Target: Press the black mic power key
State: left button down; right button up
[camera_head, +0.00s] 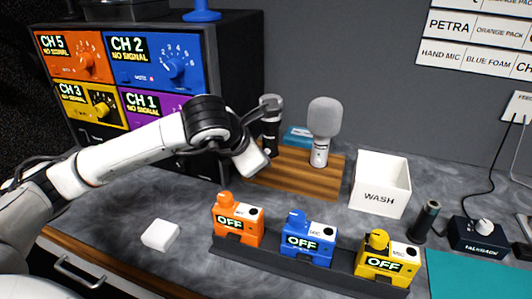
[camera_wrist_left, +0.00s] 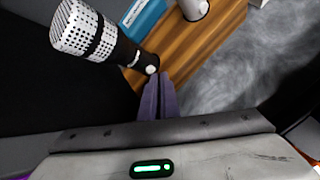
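The black mic (camera_head: 270,128) stands on the wooden stand, partly hidden behind my left arm in the head view. In the left wrist view the black mic (camera_wrist_left: 95,38) shows a silver grille and a black body, with a small pale round spot (camera_wrist_left: 151,70) near its lower end, possibly the key. My left gripper (camera_wrist_left: 158,98) has its two fingers together with nothing visible between them. The fingertips are just below that spot in the picture; I cannot tell whether they touch. In the head view the left hand (camera_head: 250,160) is in front of the stand, its fingers hidden.
A grey foam-topped mic (camera_head: 323,130) stands on the wooden stand (camera_head: 290,182). Orange (camera_head: 238,220), blue (camera_head: 308,240) and yellow (camera_head: 388,260) packs reading OFF sit in a dark rack in front. A white WASH bin (camera_head: 380,184) is to the right. Receivers (camera_head: 150,60) stand behind my arm.

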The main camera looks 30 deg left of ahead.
pick_arm(q)
jog(key=shift+w+a+r+b, duration=0.1)
jog(key=shift+w+r+b, duration=0.3)
jog(key=shift+w, duration=0.15)
dwell(0.6)
jog(key=shift+s+d+f+b, duration=0.2)
jog(key=shift+s+f+b, duration=0.1)
jog(key=shift+b, duration=0.15)
jog(key=shift+f, duration=0.1)
jog(key=shift+s+d+f+b, duration=0.25)
jog(key=shift+s+b, duration=0.1)
jog(key=shift+s, duration=0.1)
jog(key=shift+s+f, duration=0.1)
jog(key=shift+s, duration=0.25)
jog(key=shift+s+d+b, duration=0.25)
jog(key=shift+s+b, duration=0.05)
jog(key=shift+s, duration=0.7)
jog(key=shift+s+d+b, duration=0.2)
jog(key=shift+s+b, duration=0.1)
jog(key=shift+s, duration=0.7)
